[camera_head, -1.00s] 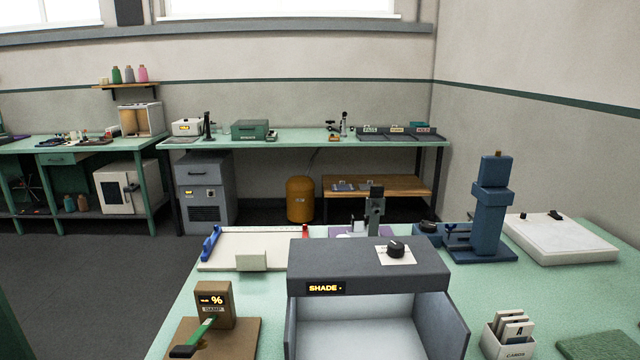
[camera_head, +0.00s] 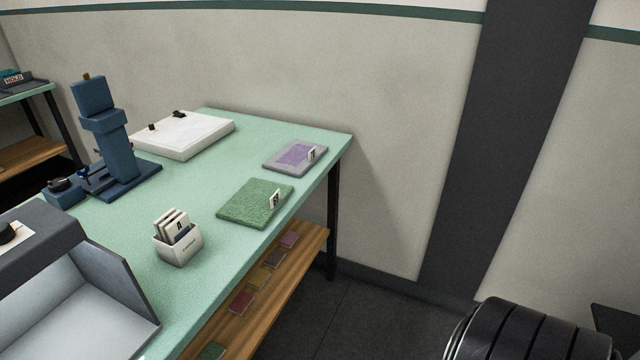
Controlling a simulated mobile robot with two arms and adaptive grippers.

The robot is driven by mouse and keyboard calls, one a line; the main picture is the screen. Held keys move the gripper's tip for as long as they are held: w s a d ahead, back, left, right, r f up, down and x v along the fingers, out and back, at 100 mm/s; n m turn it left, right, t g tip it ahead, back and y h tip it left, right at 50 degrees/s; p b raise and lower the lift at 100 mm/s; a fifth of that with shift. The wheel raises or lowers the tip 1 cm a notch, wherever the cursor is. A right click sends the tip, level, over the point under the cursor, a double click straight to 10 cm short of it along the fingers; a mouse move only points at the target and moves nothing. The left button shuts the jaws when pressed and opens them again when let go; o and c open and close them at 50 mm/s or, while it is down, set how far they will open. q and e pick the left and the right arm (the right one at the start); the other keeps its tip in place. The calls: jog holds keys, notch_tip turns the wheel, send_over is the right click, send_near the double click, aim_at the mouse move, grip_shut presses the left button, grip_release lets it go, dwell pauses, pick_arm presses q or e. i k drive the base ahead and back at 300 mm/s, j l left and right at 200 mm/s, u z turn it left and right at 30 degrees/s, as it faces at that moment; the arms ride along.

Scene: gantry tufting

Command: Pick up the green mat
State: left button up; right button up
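The green mat (camera_head: 250,203) lies flat on the light green table, near its right edge. It looks textured, and a small white tag (camera_head: 275,199) stands at its right side. Nothing touches the mat except the table and the tag.
A purple and grey mat (camera_head: 290,157) with a tag lies behind it. A white card holder (camera_head: 178,245) stands to its left. A blue press (camera_head: 112,140), a white flat box (camera_head: 185,134) and a grey shade box (camera_head: 85,285) share the table (camera_head: 215,280). Small coloured samples lie on the wooden shelf (camera_head: 262,300) below.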

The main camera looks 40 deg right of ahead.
aim_at(254, 205)
jog(key=z, duration=1)
jog(key=i+l+u, duration=0.1)
jog(key=l, duration=0.3)
jog(key=l+u, duration=0.1)
jog(key=l, duration=0.3)
jog(key=i, duration=0.05)
